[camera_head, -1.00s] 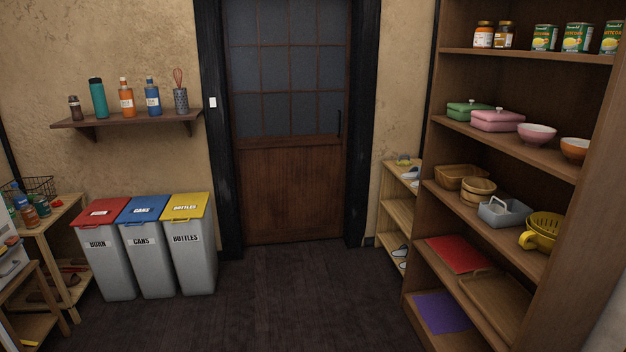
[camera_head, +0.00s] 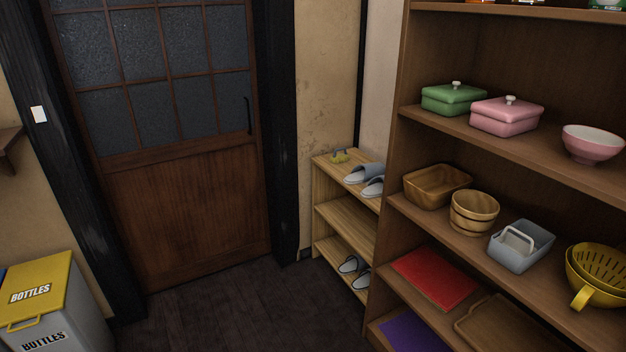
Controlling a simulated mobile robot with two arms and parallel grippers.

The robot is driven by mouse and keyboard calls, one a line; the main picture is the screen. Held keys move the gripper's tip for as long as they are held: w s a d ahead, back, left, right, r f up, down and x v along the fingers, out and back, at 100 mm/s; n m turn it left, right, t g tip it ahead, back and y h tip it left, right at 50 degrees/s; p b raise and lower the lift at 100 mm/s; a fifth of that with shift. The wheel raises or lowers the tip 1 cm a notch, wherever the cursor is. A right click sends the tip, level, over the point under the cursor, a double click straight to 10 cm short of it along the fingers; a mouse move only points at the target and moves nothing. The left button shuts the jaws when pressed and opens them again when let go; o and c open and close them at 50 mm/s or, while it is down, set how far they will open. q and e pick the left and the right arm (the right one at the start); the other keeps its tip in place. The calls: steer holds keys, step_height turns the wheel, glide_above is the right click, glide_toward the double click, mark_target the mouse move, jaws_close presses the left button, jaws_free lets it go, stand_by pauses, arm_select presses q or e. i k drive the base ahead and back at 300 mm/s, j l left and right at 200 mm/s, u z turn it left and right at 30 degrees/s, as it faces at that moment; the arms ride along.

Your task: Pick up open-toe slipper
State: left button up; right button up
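A low light-wood shoe rack (camera_head: 345,214) stands in the corner between the door and the tall shelf. On its top board a pair of grey-blue slippers lies side by side, one slipper (camera_head: 364,173) in full view and the other (camera_head: 374,187) partly cut off by the tall shelf. On the bottom board are two more slippers, pale with dark parts, one slipper (camera_head: 350,264) and another (camera_head: 363,279) partly hidden. I cannot tell for sure which ones are open-toed. Neither of my grippers is in view.
The tall brown shelf (camera_head: 393,140) at right holds boxes, bowls and trays. A closed wooden door (camera_head: 190,214) is at left, with a yellow-lidded bin (camera_head: 42,285) at lower left. The dark floor (camera_head: 245,315) between is clear.

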mark_target(363, 173)
steer(key=i+j+z, duration=0.55)
steer(key=i+j, duration=0.15)
steer(key=j, duration=0.2)
steer(key=i+j, duration=0.15)
steer(key=j, duration=0.15)
